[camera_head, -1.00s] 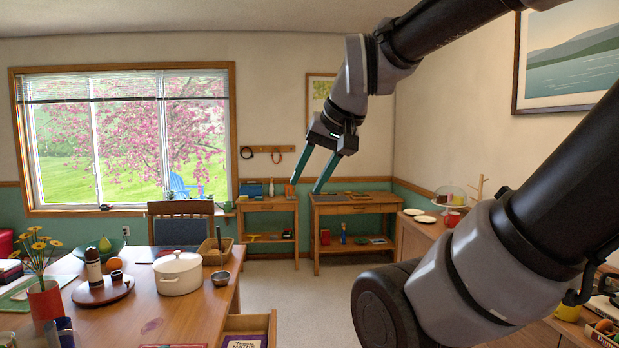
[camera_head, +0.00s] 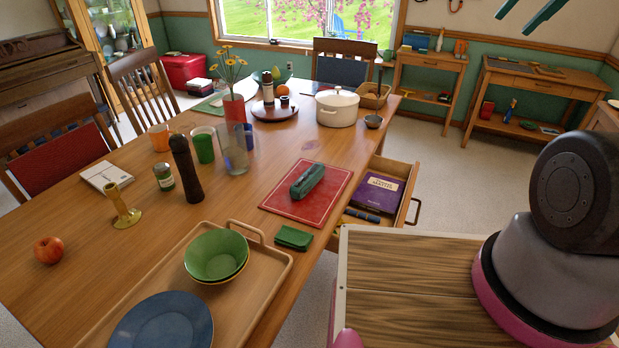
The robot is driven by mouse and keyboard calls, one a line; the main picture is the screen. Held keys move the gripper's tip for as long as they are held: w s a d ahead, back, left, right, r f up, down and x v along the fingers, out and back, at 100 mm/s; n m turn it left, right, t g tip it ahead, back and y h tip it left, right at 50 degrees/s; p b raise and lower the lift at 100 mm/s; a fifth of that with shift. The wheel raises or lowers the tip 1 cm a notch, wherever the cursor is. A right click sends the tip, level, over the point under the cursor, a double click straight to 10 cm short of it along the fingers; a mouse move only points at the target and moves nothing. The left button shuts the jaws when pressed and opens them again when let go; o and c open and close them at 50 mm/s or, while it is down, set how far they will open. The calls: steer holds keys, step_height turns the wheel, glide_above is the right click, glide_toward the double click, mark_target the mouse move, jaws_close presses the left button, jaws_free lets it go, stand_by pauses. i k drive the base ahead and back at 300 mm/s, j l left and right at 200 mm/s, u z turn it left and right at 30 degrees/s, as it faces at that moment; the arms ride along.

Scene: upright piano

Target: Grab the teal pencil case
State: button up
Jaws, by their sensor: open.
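The teal pencil case (camera_head: 307,181) lies on a red placemat (camera_head: 330,193) at the right side of the wooden dining table (camera_head: 270,170). It is a long, dark green-teal case set at a slant. My gripper (camera_head: 527,15) shows only in part at the top right edge, with two teal fingers apart and nothing between them. It is up in the air, far from the pencil case. The rest of my gripper is out of the picture.
A folded green cloth (camera_head: 293,237) and a wooden tray (camera_head: 268,252) with green bowls (camera_head: 216,254) are near the case. An open drawer (camera_head: 405,200) juts out beside it. A white pot (camera_head: 337,108) stands behind. A pepper mill (camera_head: 186,172) and glass (camera_head: 232,150) stand left.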

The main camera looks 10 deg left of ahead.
mark_target(308, 180)
steer(key=k+u, duration=0.1)
steer(key=k, duration=0.55)
steer(key=i+u, duration=0.1)
steer(key=u, duration=1.35)
steer(key=i+l+u, duration=0.1)
steer(key=l, duration=0.6)
steer(key=l+u, duration=0.1)
steer(key=l, duration=0.65)
steer(key=i, duration=0.05)
